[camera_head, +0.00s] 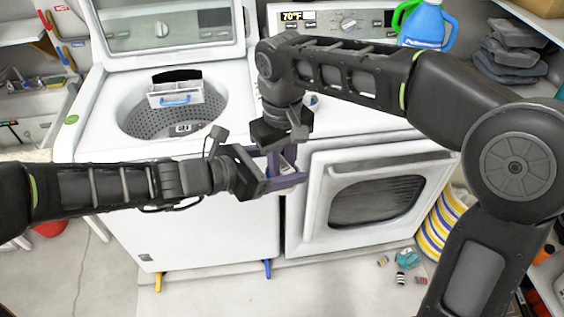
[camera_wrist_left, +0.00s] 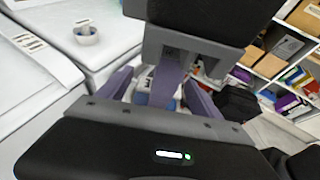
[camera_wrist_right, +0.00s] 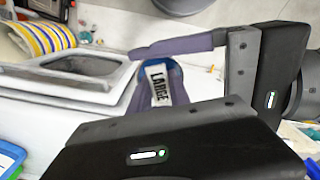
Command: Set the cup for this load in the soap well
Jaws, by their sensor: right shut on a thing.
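A small cup with a blue rim and a white label reading LARGE (camera_wrist_right: 157,84) is held between the fingers of my right gripper (camera_wrist_right: 160,95), above the gap in front of the washer and dryer. My left gripper (camera_head: 268,178) meets the right one there; in the left wrist view its purple fingers (camera_wrist_left: 163,95) are spread on either side of the cup and the right gripper. Whether they touch the cup is unclear. A white tray with a blue handle (camera_head: 175,93), apparently the soap well, sits at the open washer's drum. A labelled item (camera_head: 185,128) lies lower in the drum.
Another small cup (camera_wrist_left: 86,35) stands on the white machine top. A blue detergent jug (camera_head: 423,25) stands at the back right. Small items (camera_head: 408,258) and a striped basket (camera_head: 440,225) are on the floor.

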